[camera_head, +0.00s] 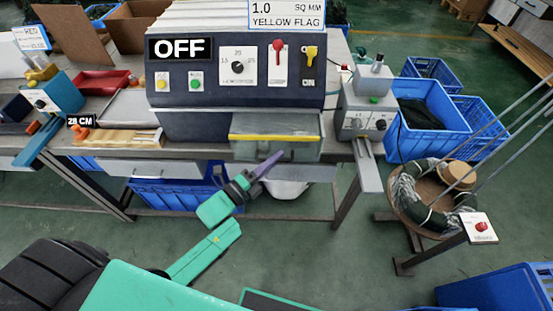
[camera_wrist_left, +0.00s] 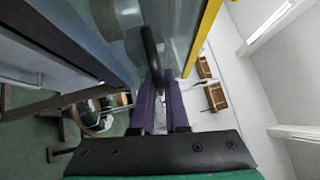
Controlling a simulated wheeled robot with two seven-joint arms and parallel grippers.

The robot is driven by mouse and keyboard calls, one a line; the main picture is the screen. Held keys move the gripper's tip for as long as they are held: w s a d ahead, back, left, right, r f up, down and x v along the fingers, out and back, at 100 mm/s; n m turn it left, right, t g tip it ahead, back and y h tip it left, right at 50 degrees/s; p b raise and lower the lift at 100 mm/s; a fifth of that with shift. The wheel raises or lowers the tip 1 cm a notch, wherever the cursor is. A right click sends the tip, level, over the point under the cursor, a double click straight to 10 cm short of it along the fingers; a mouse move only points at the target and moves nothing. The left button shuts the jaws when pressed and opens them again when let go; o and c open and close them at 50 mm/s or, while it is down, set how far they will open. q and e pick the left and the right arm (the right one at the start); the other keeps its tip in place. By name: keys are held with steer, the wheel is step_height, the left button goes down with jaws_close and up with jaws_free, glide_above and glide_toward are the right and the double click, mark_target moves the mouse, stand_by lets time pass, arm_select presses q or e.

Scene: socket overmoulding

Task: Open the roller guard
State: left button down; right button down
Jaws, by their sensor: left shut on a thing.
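The roller guard (camera_head: 300,151) is a clear panel with a yellow strip (camera_head: 275,137) on the front right of the dark machine. In the left wrist view its clear panel (camera_wrist_left: 190,25) and yellow edge (camera_wrist_left: 203,38) fill the upper middle. My left gripper (camera_head: 268,163) has purple fingers and reaches up from below to the front of the guard. In the left wrist view the gripper (camera_wrist_left: 161,90) is shut on a dark handle (camera_wrist_left: 151,50) by the clear panel. The fingers partly hide the handle's lower end. My right gripper is not in view.
The machine's panel reads OFF (camera_head: 181,48). A grey device (camera_head: 368,110) stands right of it, near blue crates (camera_head: 428,145). A wire reel (camera_head: 410,215) stands at the right. A blue crate (camera_head: 175,195) is under the bench. Open floor lies in front.

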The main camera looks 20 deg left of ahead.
arm_select(q)
steer(key=s+a+b, duration=0.1)
steer(key=s+a, duration=0.1)
steer(key=a, duration=0.8)
steer(key=s+a, duration=0.3)
steer(key=a, duration=0.7)
steer(key=shift+b, duration=0.4)
steer(key=shift+s+a, duration=0.1)
steer(key=c, duration=1.2)
jaws_free()
steer(key=b+v, duration=0.2)
steer(key=v, duration=1.2)
steer(key=shift+s+a+f, duration=0.1)
steer(key=shift+s, duration=0.1)
